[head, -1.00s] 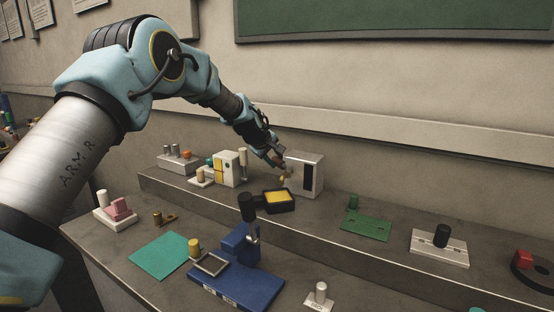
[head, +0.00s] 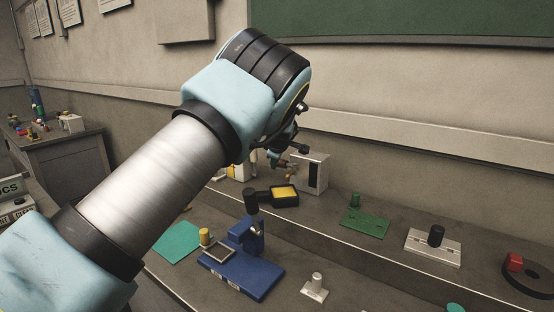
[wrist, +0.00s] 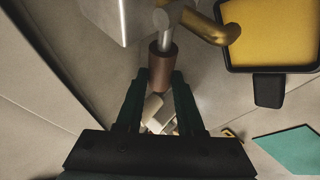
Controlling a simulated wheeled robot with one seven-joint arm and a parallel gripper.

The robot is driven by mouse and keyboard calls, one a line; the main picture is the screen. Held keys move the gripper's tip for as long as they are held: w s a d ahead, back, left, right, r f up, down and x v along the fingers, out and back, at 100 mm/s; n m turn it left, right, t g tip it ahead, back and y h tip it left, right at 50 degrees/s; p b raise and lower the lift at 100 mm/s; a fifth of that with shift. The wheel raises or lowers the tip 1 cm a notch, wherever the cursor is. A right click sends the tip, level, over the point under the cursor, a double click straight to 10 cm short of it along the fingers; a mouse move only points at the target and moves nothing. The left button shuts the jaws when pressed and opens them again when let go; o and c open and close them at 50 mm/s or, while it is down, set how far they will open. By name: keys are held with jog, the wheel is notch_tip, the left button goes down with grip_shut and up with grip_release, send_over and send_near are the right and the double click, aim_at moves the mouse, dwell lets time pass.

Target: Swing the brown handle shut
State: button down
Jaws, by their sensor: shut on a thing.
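The brown handle (wrist: 162,62) is a short brown cylinder on a grey metal lever in the wrist view. My gripper (wrist: 162,78) is shut on it, with one dark finger on each side. The lever runs up beside a pale grey box (wrist: 112,16). In the head view the box (head: 322,173) stands on the raised shelf, with a dark slot in its face. My gripper (head: 297,149) is at the box's upper left, small and partly hidden by my arm. A brass bent piece (wrist: 207,24) sits beside the lever.
A black-framed yellow pad (head: 284,194) lies just in front of the box. A blue fixture (head: 240,270) stands on the lower level beside a teal mat (head: 177,242). Green (head: 365,223) and white (head: 433,247) plates with pegs lie to the right. Bare shelf lies between them.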

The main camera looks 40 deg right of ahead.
dwell(0.4)
jog(key=c, duration=0.8)
grip_release()
jog(key=b+v, duration=0.4)
jog(key=v, duration=0.7)
jog(key=shift+f, duration=0.1)
